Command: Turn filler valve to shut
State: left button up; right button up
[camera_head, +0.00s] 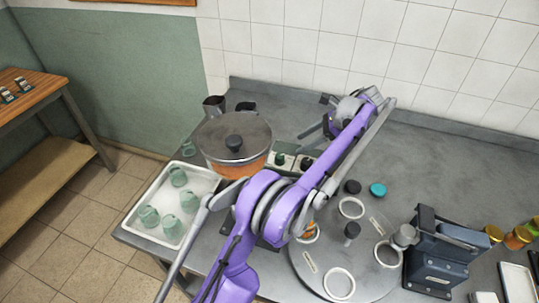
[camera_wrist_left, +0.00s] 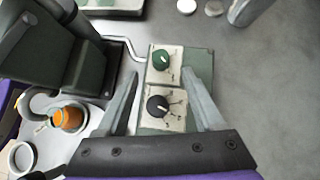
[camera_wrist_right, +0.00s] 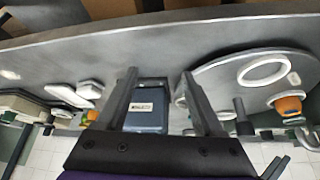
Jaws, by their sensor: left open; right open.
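Two dial knobs, one green (camera_wrist_left: 161,60) and one black (camera_wrist_left: 157,106), sit on pale plates on a green-grey box in the left wrist view. The head view shows the green knob (camera_head: 281,159) and the black knob (camera_head: 306,163) right of the copper pot (camera_head: 238,165). I cannot tell which knob is the filler valve. My left gripper (camera_wrist_left: 165,78) is open and empty, its fingers spread either side of the knobs in that view; contact is not visible. My right gripper (camera_wrist_right: 158,75) is open and empty, with a blue-grey machine (camera_wrist_right: 148,118) beyond its fingers.
A white tray (camera_head: 195,178) of green jars stands left. A round turntable (camera_head: 315,270) carries white rings and an orange-filled jar (camera_wrist_left: 68,118). A dark machine (camera_head: 437,262) stands right of it. My left arm crosses the head view. Counter behind the turntable is mostly clear.

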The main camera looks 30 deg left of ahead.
aim_at(281, 156)
pick_arm(q)
jog(key=shift+s+a+f, duration=0.1)
jog(key=shift+a+f, duration=0.15)
jog(key=shift+f, duration=0.25)
jog(key=x, duration=0.9)
jog(key=shift+a+f, duration=0.1)
jog(key=shift+f, duration=0.05)
grip_shut()
